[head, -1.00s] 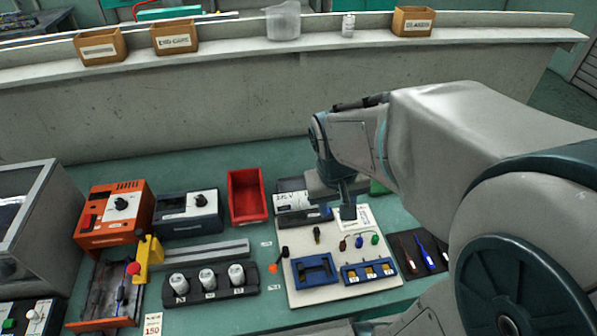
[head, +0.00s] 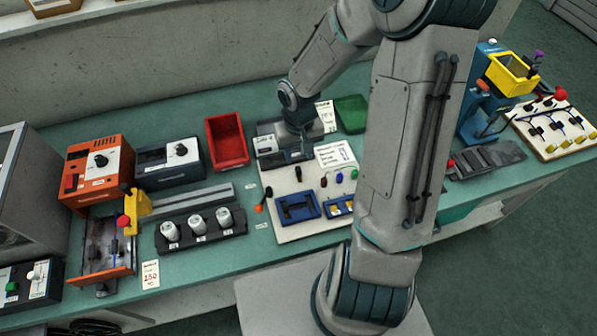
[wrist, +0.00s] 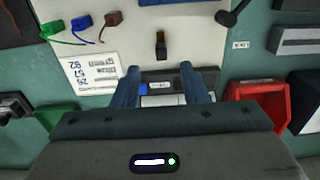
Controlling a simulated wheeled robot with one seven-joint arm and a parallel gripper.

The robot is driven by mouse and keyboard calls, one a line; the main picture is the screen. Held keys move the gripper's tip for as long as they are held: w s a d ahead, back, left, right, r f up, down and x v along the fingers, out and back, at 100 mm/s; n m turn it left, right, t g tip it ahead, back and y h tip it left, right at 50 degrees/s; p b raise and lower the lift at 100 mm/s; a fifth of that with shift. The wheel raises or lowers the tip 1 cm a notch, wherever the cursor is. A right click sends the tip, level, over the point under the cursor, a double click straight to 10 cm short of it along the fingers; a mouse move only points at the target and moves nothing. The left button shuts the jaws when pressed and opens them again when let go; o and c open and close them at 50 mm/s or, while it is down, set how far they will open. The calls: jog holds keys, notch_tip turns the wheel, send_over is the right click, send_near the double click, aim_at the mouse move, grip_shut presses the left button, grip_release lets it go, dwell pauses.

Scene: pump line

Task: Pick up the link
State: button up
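A small dark piece with a brass-coloured part (wrist: 160,45) stands on the pale board; it looks like the link, though no label confirms it. It also shows in the head view (head: 298,173), small. My gripper (wrist: 159,72) is open in the wrist view, its two blue-grey fingers apart with nothing held between them. The fingers point down over the grey meter (wrist: 165,84) behind the board, and the small dark piece lies just beyond the fingertips. In the head view my gripper (head: 303,150) is small and partly merges with the meter.
The pale board (head: 285,228) also holds a blue frame (head: 297,208) and coloured tagged wires (wrist: 83,22). A red bin (head: 227,141) stands left of the meter, a green one (head: 351,114) to its right. A printed card (wrist: 91,73) lies beside my gripper.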

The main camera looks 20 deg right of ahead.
aim_at(298, 168)
jog(key=shift+a+f, duration=0.1)
jog(key=shift+f, duration=3.8)
grip_shut()
